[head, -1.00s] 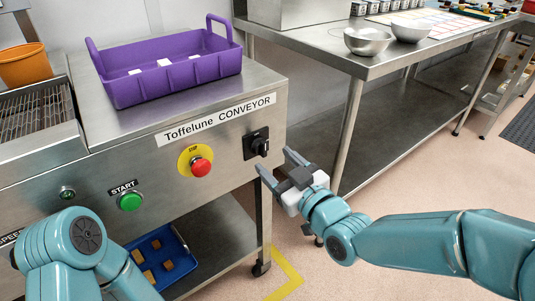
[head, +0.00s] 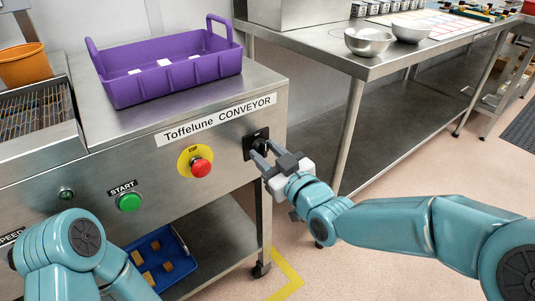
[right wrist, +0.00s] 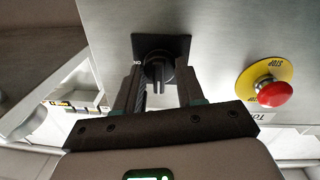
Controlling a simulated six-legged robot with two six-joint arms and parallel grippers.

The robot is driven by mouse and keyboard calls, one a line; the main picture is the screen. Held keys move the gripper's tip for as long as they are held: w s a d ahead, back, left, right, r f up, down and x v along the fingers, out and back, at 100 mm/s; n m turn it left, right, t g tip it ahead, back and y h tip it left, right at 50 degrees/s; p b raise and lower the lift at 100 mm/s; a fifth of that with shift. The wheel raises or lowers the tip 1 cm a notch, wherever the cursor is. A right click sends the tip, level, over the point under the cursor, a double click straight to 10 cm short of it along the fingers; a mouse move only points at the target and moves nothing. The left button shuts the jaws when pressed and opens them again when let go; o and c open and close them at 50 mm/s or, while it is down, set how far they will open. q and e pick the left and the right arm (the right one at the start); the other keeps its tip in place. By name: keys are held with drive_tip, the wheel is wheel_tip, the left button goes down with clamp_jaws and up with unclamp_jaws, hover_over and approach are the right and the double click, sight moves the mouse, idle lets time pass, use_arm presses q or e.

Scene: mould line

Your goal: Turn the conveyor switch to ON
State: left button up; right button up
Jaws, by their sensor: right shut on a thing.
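The conveyor switch (head: 249,141) is a black rotary knob on a square black plate at the right end of the steel conveyor panel. My right gripper (head: 263,148) is at it, one finger on each side of the knob, and shut on it. In the right wrist view the knob (right wrist: 158,72) sits between the two fingers (right wrist: 160,68). A small ON label (right wrist: 137,62) shows upside down at the plate's edge. Fingers hide part of the knob, so its exact angle is hard to tell. My left arm shows at lower left; its gripper is out of view.
Left of the switch are the red stop button (head: 201,167) on a yellow disc and the green start button (head: 130,201). A purple crate (head: 175,75) stands on the conveyor housing. A steel table (head: 330,62) with bowls (head: 368,42) stands right.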

drive_tip(key=m+b, duration=0.2)
drive_tip(key=m, duration=0.2)
drive_tip(key=shift+f, duration=0.1)
drive_tip(key=m, duration=0.2)
drive_tip(key=shift+m, duration=0.3)
drive_tip(key=m, duration=0.2)
drive_tip(key=shift+m+g, duration=0.3)
drive_tip(key=m, duration=0.3)
drive_tip(key=shift+d+r, duration=0.1)
drive_tip(key=shift+r, duration=0.1)
drive_tip(key=m+p, duration=0.2)
drive_tip(key=m, duration=0.2)
drive_tip(key=shift+m, duration=0.4)
drive_tip(key=shift+f, duration=0.1)
